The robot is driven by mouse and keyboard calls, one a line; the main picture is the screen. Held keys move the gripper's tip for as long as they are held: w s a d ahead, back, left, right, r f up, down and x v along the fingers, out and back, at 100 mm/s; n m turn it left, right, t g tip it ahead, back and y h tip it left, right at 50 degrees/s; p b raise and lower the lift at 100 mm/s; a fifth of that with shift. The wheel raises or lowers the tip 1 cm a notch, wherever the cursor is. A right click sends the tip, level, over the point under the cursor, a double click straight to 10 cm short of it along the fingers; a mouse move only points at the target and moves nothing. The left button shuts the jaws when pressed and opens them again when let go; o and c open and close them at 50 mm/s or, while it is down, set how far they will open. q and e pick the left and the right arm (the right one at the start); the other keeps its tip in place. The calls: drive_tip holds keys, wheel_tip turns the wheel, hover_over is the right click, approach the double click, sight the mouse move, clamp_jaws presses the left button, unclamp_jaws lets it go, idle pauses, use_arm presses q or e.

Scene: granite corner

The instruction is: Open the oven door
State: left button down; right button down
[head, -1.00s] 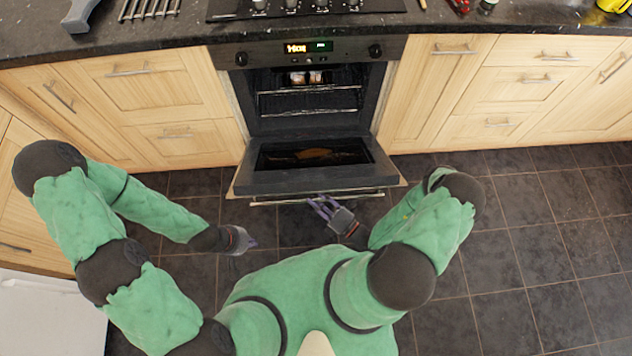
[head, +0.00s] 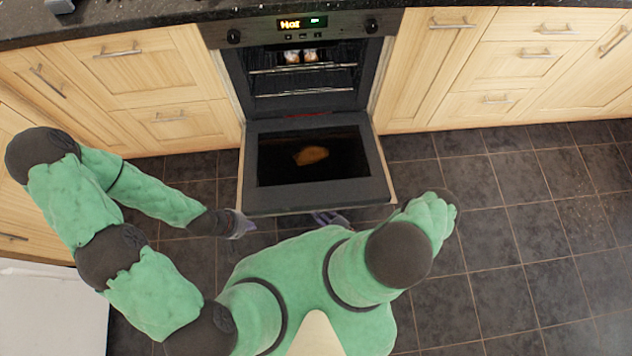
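The oven (head: 303,75) is set in the counter front, with its lit display on top and wire racks inside. Its door (head: 382,200) hangs far down from the bottom hinge, close to level, with the dark glass inner side facing up. A brownish patch shows in the glass. My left gripper (head: 245,226) is just left of the door's front edge, apart from it; its finger gap cannot be made out. My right gripper (head: 328,218) is at the door's front edge, mostly hidden beneath the door and behind my arm. The door handle is hidden.
Light wood cupboards and drawers (head: 170,117) flank the oven on both sides under a dark granite counter (head: 150,14). A white surface (head: 50,310) is at the lower left. The dark tiled floor (head: 530,220) on the right is clear.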

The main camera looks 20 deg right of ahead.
drive_tip(key=shift+s+f, duration=0.1)
drive_tip(key=shift+f, duration=0.85)
drive_tip(key=shift+d, duration=0.1)
drive_tip(key=c, duration=0.9)
unclamp_jaws()
drive_tip(key=v, duration=1.2)
drive_tip(key=shift+s, duration=0.15)
